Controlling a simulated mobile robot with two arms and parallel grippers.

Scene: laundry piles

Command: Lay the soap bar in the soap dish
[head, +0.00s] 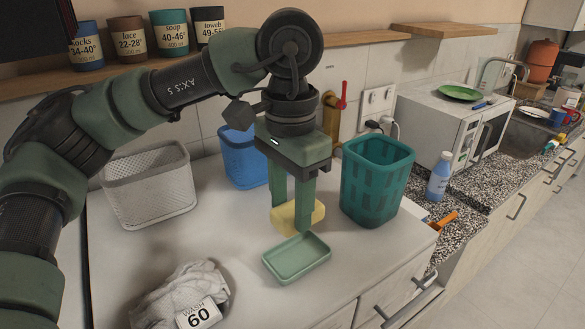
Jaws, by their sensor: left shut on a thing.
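The soap bar (284,219) is a pale yellow rounded block. My left gripper (291,215) points down and is shut on it, with the green fingers on the bar. The soap dish (297,260) is a shallow light green rectangular tray on the white counter. It looks empty. The bar shows just behind the dish in the picture, apart from being inside it. How high the bar is above the counter I cannot tell. My right gripper is not in view.
A green basket (377,182) stands right of the gripper. A blue basket (243,160) and a white basket (150,187) stand behind and left. The white counter (235,280) is bare around the dish.

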